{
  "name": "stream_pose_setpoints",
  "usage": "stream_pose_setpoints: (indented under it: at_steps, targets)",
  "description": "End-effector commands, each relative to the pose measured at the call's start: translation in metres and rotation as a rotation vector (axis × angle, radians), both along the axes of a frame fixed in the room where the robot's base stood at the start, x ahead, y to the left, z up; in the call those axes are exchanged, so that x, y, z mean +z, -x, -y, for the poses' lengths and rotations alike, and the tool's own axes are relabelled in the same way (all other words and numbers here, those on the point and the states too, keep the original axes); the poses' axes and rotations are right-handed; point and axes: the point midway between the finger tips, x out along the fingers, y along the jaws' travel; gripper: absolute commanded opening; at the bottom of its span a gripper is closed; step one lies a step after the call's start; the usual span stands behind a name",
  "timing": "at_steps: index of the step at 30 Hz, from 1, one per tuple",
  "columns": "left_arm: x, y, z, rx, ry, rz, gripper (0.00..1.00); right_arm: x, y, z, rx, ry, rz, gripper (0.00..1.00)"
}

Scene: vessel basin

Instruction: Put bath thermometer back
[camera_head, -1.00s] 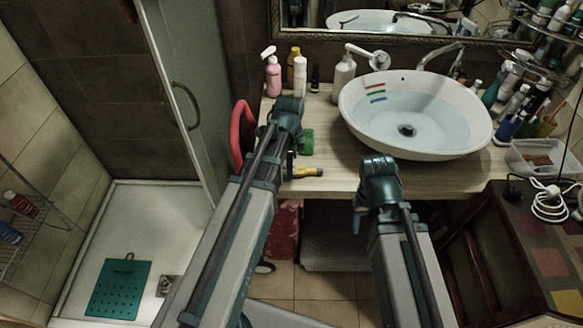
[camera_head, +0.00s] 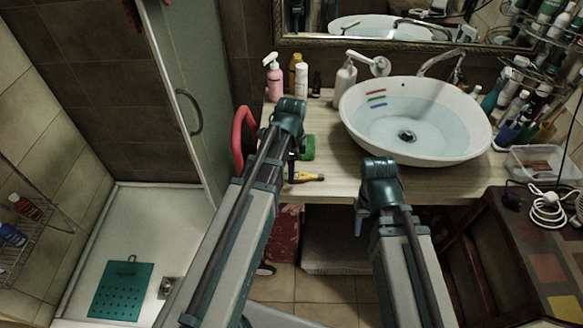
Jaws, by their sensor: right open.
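I cannot make out a bath thermometer for certain. A small yellow object with a dark end (camera_head: 308,177) lies near the front edge of the wooden counter (camera_head: 330,140), close to my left gripper (camera_head: 292,172). My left gripper points down and is mostly hidden behind its own arm, so its jaws are unclear. The white oval basin (camera_head: 460,142) stands on the counter with water in it; red, green and blue marks show on its inner wall. My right gripper (camera_head: 358,222) hangs open in front of the counter edge, below the basin, with nothing visible in it.
A green sponge-like item (camera_head: 308,147) lies beside my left arm. Several bottles, one pink (camera_head: 274,79), stand along the back wall. A clear tray (camera_head: 540,162) is right of the basin. A dark cabinet with a white cable (camera_head: 548,208) stands at the right.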

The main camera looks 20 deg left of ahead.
Motion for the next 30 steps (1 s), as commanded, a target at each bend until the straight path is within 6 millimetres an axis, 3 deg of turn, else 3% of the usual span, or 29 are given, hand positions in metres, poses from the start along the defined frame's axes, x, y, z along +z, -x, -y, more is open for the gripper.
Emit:
stream_pose_setpoints:
  at_steps: [1, 18, 27, 30]
  targets:
    - [0.013, 0.000, 0.000, 0.000, 0.000, 0.000, 0.74, 0.013, 0.000, 0.000, 0.000, 0.000, 0.000, 0.50]
    - [0.096, 0.000, 0.000, 0.000, 0.000, 0.000, 0.74, 0.096, 0.000, 0.000, 0.001, 0.000, 0.000, 0.50]
    - [0.105, 0.000, 0.000, 0.002, 0.000, 0.000, 0.74, 0.105, 0.000, 0.000, 0.002, 0.000, 0.000, 0.50]
    - [0.104, 0.008, 0.010, 0.040, -0.004, -0.003, 0.74, 0.104, 0.000, 0.000, 0.002, 0.000, 0.000, 0.50]
